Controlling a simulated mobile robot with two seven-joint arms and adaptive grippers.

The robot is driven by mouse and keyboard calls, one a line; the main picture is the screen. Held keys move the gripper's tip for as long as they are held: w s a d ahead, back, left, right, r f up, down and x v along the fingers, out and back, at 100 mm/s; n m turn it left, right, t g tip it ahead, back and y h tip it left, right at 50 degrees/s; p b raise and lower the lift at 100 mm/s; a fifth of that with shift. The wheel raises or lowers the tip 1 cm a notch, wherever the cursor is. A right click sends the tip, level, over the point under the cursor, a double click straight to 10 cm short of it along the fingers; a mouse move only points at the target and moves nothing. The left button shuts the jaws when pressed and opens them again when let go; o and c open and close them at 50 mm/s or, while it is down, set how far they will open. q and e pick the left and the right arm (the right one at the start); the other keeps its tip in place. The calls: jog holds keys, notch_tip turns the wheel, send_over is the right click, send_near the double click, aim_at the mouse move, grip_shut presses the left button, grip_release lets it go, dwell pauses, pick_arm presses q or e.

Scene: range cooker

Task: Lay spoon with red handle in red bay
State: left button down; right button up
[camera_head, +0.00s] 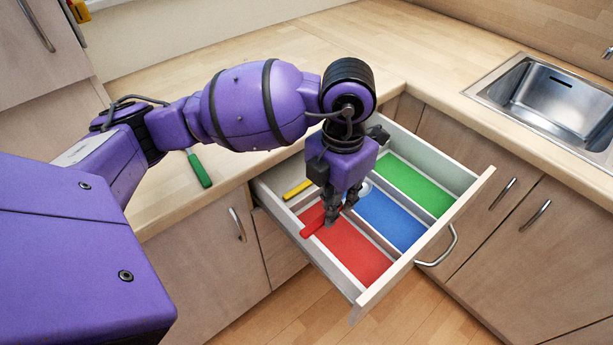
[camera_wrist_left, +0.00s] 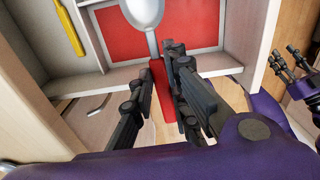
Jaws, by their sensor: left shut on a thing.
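The spoon with the red handle (camera_head: 312,227) is held by my left gripper (camera_head: 338,212), over the open drawer at the red bay (camera_head: 355,258). In the left wrist view my left gripper (camera_wrist_left: 158,82) is shut on the red handle (camera_wrist_left: 159,90). The silver bowl (camera_wrist_left: 143,12) points away from me, above the red floor of the bay (camera_wrist_left: 113,40). I cannot tell the exact height of the spoon above the floor. My right gripper (camera_wrist_left: 290,62) shows at the right of the wrist view, with its dark fingers apart and nothing seen between them.
The drawer (camera_head: 357,303) also has a blue bay (camera_head: 392,220) and a green bay (camera_head: 415,185). A yellow-handled utensil (camera_head: 297,190) lies in a side compartment. A green-handled utensil (camera_head: 199,170) lies on the counter. A sink (camera_head: 560,95) is at the right.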

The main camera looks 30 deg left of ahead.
aim_at(343, 200)
pick_arm(q)
jog(key=n, duration=0.2)
jog(key=f+n, duration=0.1)
jog(key=w+n+b, duration=0.1)
jog(key=n, duration=0.1)
jog(key=shift+d+f+n, duration=0.15)
jog(key=shift+f+n, duration=0.15)
jog(key=shift+f, duration=0.05)
jog(key=n, duration=0.2)
jog(key=shift+w+d+f+n+b, duration=0.1)
jog(key=shift+w+f+n+b, duration=0.2)
jog(key=shift+f+n, duration=0.1)
jog(key=n, duration=0.4)
jog(key=w+f+n+b, duration=0.1)
jog(key=n, duration=0.1)
jog(key=shift+f, duration=0.1)
jog(key=shift+w+d+f+n, duration=0.1)
jog(key=shift+f+n, duration=0.05)
jog(key=shift+n, duration=1.05)
jog(key=shift+f+n, duration=0.2)
jog(key=shift+n, duration=0.1)
notch_tip(343, 200, down, 10)
jog(key=shift+r+b, duration=0.15)
jog(key=shift+b, duration=0.4)
